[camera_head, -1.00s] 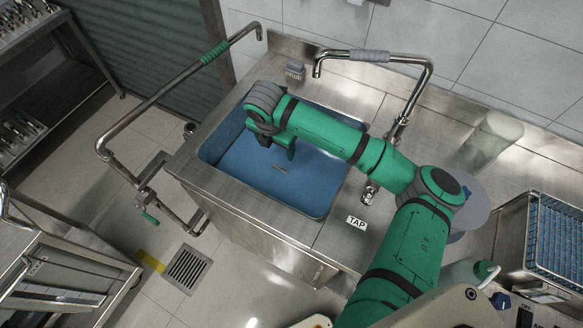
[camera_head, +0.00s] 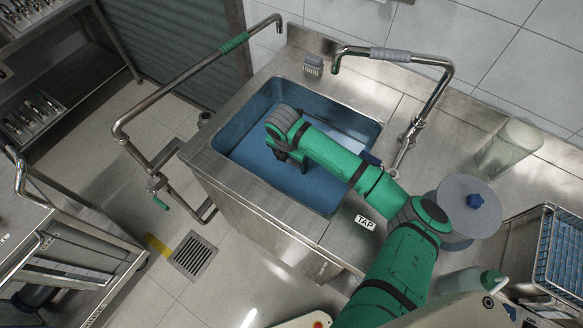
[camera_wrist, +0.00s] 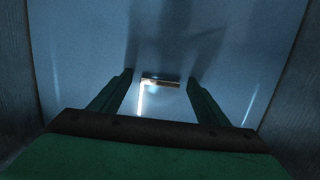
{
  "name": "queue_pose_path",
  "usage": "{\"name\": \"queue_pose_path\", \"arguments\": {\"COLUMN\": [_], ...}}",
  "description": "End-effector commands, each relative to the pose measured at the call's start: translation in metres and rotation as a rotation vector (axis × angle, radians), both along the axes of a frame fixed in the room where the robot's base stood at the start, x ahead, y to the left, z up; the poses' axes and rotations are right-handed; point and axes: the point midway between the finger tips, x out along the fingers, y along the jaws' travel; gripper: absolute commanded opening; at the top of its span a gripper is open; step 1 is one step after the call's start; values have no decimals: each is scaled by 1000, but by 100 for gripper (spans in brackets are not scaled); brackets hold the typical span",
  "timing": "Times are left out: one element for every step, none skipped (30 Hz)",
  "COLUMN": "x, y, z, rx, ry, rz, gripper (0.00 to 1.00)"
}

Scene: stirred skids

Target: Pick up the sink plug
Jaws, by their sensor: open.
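My gripper (camera_head: 294,162) is down inside the blue-lined sink (camera_head: 245,118), pointing at its floor. In the wrist view my gripper (camera_wrist: 159,76) is open, with a dark green finger on each side. Between the fingertips shows a small thing, probably the sink plug (camera_wrist: 166,83): a short brown bar with a bright strip running down from its left end. It lies at or near the sink floor; I cannot tell whether the fingers touch it. In the head view my gripper hides it.
A tap (camera_head: 440,70) arches at the sink's right; another long pipe (camera_head: 200,62) rises at the left. A small grey block (camera_head: 313,66) stands on the back rim.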

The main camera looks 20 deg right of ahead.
Motion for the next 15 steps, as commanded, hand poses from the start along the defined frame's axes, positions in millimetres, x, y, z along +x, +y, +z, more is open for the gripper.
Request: {"name": "queue_pose_path", "arguments": {"x": [0,0,1,1,1,1,1,1,1,1,1,1,1,1,1], "y": [0,-1,-1,-2,-2,-2,-2,-2,-2,-2,-2,-2,-2,-2,-2], "z": [-7,-9,-11,-12,-13,-13,-12,-12,-12,-12,-12,-12,-12,-12,-12], "rx": [3,2,1,0,0,-1,-1,-1,-1,-1,-1,-1,-1,-1,-1], "ry": [1,1,0,0,0,-1,-1,-1,-1,-1,-1,-1,-1,-1,-1], "rz": [-3,-2,-1,-1,-1,0,0,0,0,0,0,0,0,-1,-1], "gripper": [69,69,69,69,69,69,69,69,69,66,59,50,43,35,26]}}
